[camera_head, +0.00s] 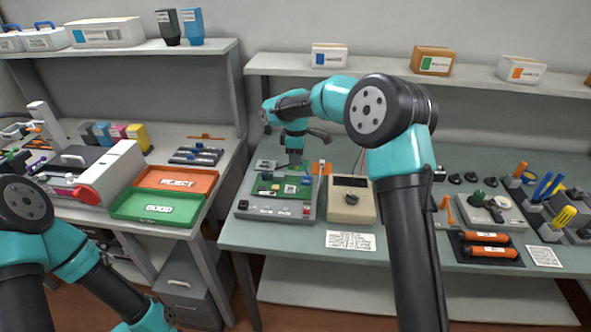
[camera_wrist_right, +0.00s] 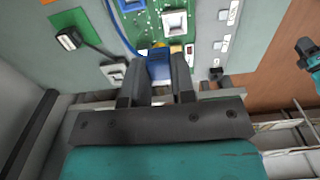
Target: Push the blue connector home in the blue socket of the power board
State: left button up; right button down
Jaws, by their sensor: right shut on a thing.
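The power board (camera_head: 282,184) is a green circuit board on a grey fixture on the right-hand table. It also shows in the right wrist view (camera_wrist_right: 147,28). My right gripper (camera_wrist_right: 158,76) is over the board's edge, shut on the blue connector (camera_wrist_right: 158,67). A blue cable (camera_wrist_right: 118,28) runs from the connector across the board. The connector's front end is at the board's edge; the blue socket is not clearly seen there, and I cannot tell how deep the connector sits. In the head view the right gripper (camera_head: 292,155) is small and the connector is hard to make out. My left gripper is out of view.
A beige meter box (camera_head: 350,200) stands just right of the fixture. A black plug (camera_wrist_right: 68,40) lies beside the board in the wrist view. A printed card (camera_head: 350,241) lies in front.

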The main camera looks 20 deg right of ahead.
jog(key=d, duration=0.1)
jog(key=w+d, duration=0.1)
jog(key=d, duration=0.1)
jog(key=w+d, duration=0.1)
jog(key=shift+d+r, duration=0.15)
jog(key=shift+d, duration=0.15)
jog(key=shift+s, duration=0.1)
jog(key=shift+f, duration=3.15)
jog(key=shift+f, duration=1.65)
jog(key=c, duration=0.9)
grip_release()
jog(key=shift+o, duration=0.2)
jog(key=shift+r, duration=0.1)
notch_tip(320, 180, up, 17)
jog(key=shift+r, duration=0.2)
